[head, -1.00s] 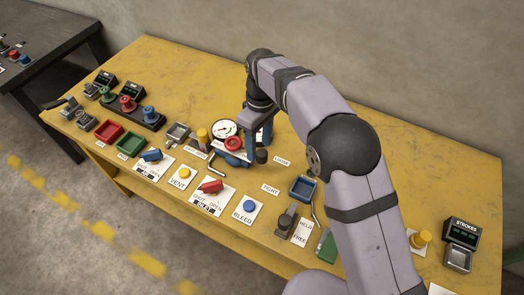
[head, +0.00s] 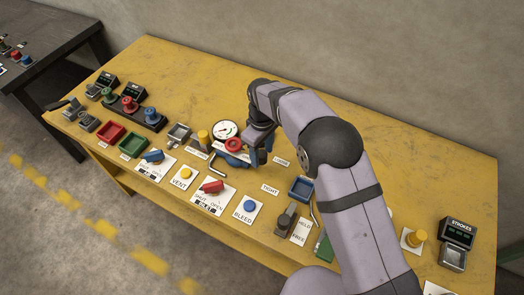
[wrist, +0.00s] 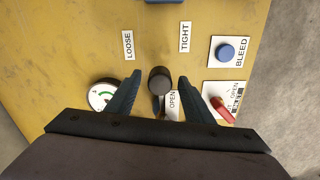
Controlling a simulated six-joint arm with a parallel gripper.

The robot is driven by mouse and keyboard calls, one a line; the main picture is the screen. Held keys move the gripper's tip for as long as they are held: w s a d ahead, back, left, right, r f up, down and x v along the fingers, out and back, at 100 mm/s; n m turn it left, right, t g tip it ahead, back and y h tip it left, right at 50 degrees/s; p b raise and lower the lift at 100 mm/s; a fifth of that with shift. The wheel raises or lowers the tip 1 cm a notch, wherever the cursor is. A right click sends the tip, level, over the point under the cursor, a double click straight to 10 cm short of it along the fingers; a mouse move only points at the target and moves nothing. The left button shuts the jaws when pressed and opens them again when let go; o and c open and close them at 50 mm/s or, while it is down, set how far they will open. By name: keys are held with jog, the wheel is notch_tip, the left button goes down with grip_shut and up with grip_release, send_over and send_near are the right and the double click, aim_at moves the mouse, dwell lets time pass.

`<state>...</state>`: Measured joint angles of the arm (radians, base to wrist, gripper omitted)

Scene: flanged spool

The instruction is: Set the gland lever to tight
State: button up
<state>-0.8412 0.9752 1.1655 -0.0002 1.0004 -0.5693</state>
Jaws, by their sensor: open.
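The gland lever's dark round knob (wrist: 160,80) shows in the wrist view between the two blue fingers of my gripper (wrist: 159,77). The fingers are open, one on each side of the knob, with gaps visible. The LOOSE label (wrist: 128,45) and the TIGHT label (wrist: 185,37) lie beyond the knob. The rest of the lever is mostly hidden.
A round gauge (head: 226,130) stands behind the handwheel. The red inlet handle (head: 212,187) and blue BLEED button (head: 250,206) are towards the front. A blue tray (head: 301,188) is on the right. The yellow bench top between the labels is clear.

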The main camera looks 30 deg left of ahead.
jog(key=shift+f, duration=0.35)
jog(key=shift+c, duration=0.5)
grip_shut()
jog(key=shift+s, duration=0.2)
jog(key=shift+s+a+m+b, duration=0.15)
jog(key=shift+s+m+b, duration=0.05)
jog(key=shift+s+m, duration=0.75)
jog(key=shift+s+a+m+b, duration=0.2)
jog(key=shift+s+m, duration=0.45)
jog(key=shift+m, duration=0.55)
jog(key=shift+s+a+m+b, duration=0.15)
jog(key=shift+s+m, duration=0.65)
jog(key=shift+m, duration=0.25)
jog(key=shift+o, duration=0.5)
grip_release()
jog(key=shift+s, duration=0.1)
